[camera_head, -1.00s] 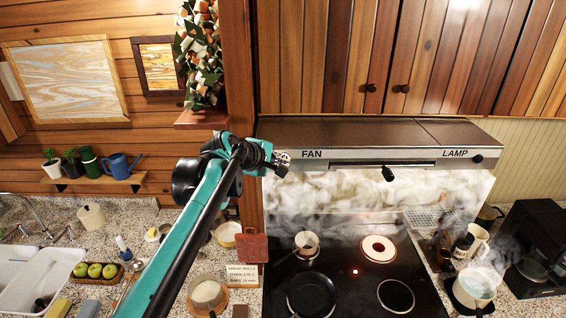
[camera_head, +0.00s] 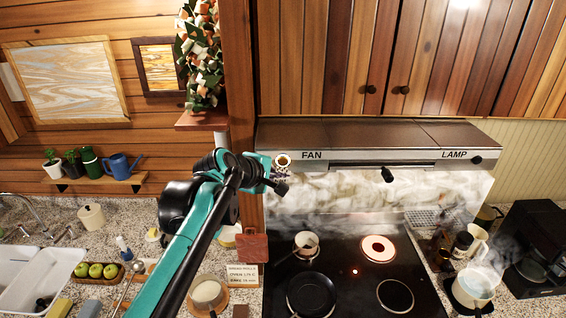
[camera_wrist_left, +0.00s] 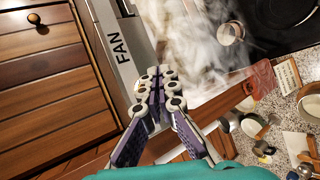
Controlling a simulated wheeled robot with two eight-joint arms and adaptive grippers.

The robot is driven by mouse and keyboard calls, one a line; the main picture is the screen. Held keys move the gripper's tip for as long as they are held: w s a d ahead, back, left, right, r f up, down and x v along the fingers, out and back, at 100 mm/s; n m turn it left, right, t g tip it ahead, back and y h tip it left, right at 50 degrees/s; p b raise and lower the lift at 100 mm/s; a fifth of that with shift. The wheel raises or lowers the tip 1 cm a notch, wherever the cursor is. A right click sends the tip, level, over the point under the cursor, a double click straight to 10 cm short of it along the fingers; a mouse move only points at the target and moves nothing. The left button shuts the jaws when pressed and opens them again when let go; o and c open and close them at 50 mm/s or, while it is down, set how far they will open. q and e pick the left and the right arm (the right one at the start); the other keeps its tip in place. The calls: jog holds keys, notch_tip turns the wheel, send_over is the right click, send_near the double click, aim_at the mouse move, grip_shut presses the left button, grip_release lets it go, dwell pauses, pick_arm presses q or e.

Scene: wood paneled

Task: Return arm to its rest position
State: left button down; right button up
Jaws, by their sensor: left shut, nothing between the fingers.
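My left arm comes in from the bottom left in the head view and reaches up past the counter. Its teal and black wrist is in front of the wooden post beside the range hood. My left gripper (camera_head: 280,178) is at the hood's left end, below the FAN label. In the left wrist view the gripper (camera_wrist_left: 161,75) has its fingers together with nothing between them. The hood's FAN lettering is just left of the fingertips there. My right gripper is not in view.
The range hood (camera_head: 380,150) and the wooden post (camera_head: 240,60) are close to the arm. A steaming pot (camera_head: 474,286), a saucepan (camera_head: 306,243) and a frying pan (camera_head: 311,294) are below. A glowing burner (camera_head: 379,249) is on the stove. A plant shelf (camera_head: 95,184) is at left.

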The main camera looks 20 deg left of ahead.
pick_arm(q)
jog(key=shift+s+d, duration=0.25)
jog(key=shift+s, duration=0.5)
jog(key=shift+f, duration=0.1)
jog(key=s+f+m+g+y+b, duration=0.1)
jog(key=s+f+m+b, duration=0.4)
jog(key=f+b, duration=0.7)
jog(key=s+f+m+g+y+b, duration=0.1)
jog(key=s+f+m+b, duration=0.4)
jog(key=f, duration=2)
jog(key=s+f+m+g+y+b, duration=0.1)
jog(key=s+f+m+b, duration=0.4)
jog(key=s+f+b, duration=0.8)
notch_tip(320, 180, down, 7)
jog(key=g+b, duration=0.1)
jog(key=b, duration=0.5)
jog(key=shift+a+r+m+y, duration=0.2)
jog(key=shift+a+m+y, duration=0.1)
jog(key=shift+a+m, duration=0.1)
jog(key=shift+r, duration=0.1)
